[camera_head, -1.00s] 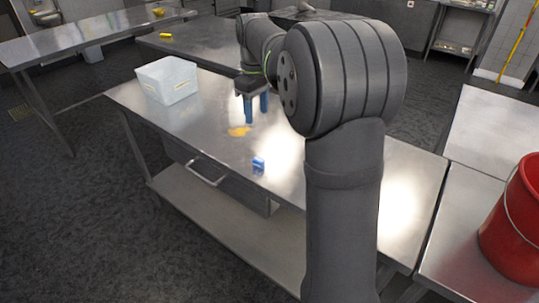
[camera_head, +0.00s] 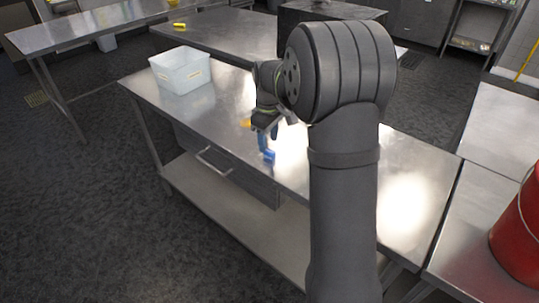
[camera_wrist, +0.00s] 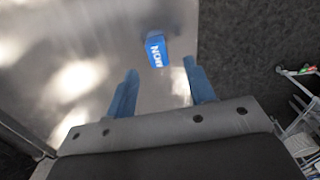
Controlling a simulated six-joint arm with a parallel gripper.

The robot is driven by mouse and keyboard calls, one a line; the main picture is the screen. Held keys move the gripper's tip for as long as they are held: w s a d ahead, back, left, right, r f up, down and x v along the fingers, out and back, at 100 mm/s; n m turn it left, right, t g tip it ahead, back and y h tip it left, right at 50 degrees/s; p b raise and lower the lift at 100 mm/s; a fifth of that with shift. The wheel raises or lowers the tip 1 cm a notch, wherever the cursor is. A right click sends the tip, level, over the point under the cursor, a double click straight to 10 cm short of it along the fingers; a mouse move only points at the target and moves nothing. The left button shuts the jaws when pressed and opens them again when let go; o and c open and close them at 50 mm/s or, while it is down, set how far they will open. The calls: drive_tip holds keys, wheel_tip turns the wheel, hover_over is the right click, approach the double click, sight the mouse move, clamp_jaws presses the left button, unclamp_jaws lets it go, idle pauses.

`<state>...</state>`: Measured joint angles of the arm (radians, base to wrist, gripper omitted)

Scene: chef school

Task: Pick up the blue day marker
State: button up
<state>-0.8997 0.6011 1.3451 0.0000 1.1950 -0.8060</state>
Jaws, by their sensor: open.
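The blue day marker (camera_wrist: 157,50) lies on the steel table near its front edge, with white "MON" lettering in the wrist view. In the head view the marker (camera_head: 268,157) shows just below my gripper (camera_head: 266,133). In the wrist view my gripper (camera_wrist: 160,88) is open, its two blue fingers apart and empty. The marker sits beyond the fingertips, roughly between their lines. I cannot tell the exact height of the fingers above the table.
A red bucket (camera_head: 520,235) stands at the right. A drawer handle (camera_head: 213,163) juts from the front.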

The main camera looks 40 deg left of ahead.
sight(270, 151)
wheel_tip(270, 151, down, 5)
drive_tip(key=shift+w+d+f, duration=0.1)
drive_tip(key=shift+w, duration=0.05)
drive_tip(key=c, duration=1)
drive_tip(key=shift+c, duration=0.3)
